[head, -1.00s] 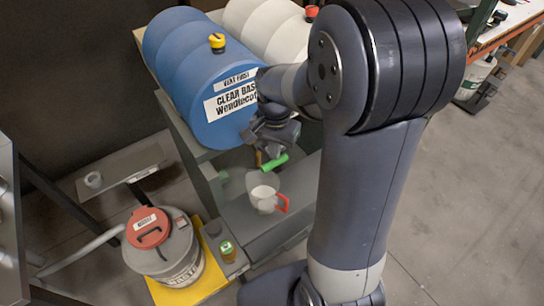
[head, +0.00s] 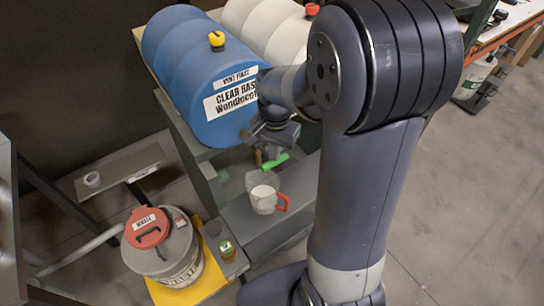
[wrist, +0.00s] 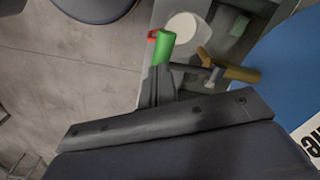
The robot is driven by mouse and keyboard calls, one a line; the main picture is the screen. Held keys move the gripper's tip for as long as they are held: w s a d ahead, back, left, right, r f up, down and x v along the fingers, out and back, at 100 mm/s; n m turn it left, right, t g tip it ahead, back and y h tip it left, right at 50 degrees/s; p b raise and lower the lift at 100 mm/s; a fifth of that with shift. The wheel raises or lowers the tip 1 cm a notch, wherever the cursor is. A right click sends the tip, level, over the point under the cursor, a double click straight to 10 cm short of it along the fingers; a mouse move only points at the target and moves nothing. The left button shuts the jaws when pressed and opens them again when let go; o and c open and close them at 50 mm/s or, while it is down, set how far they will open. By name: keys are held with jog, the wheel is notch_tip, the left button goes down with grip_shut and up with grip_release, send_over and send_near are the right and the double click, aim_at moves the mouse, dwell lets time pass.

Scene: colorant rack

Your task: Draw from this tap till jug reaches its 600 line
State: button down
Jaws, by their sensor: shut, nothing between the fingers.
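The white jug (head: 262,200) with a red handle stands upright on the grey shelf under the blue drum (head: 190,80). Its round white top shows in the wrist view (wrist: 181,27). Its lines and level cannot be read. The tap's green lever (head: 276,161) is above the jug and shows large in the wrist view (wrist: 165,46). The brass-coloured tap body (wrist: 240,73) comes out of the drum. My gripper (wrist: 157,75) is shut and empty, its fingertips close beside the lever; contact cannot be told. In the head view my gripper (head: 268,150) is partly hidden.
A waste can (head: 165,255) with a red lid stands on a yellow mat at lower left. A small green-topped bottle (head: 227,250) is beside it. A white drum (head: 268,30) lies next to the blue one.

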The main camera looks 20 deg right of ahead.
jog(key=shift+f+b, duration=1.55)
jog(key=shift+f, duration=0.65)
jog(key=shift+r, duration=0.1)
dwell(1.4)
jog(key=shift+r+p, duration=1.6)
jog(key=shift+r, duration=0.15)
notch_tip(320, 180, up, 5)
jog(key=p, duration=0.4)
dwell(0.6)
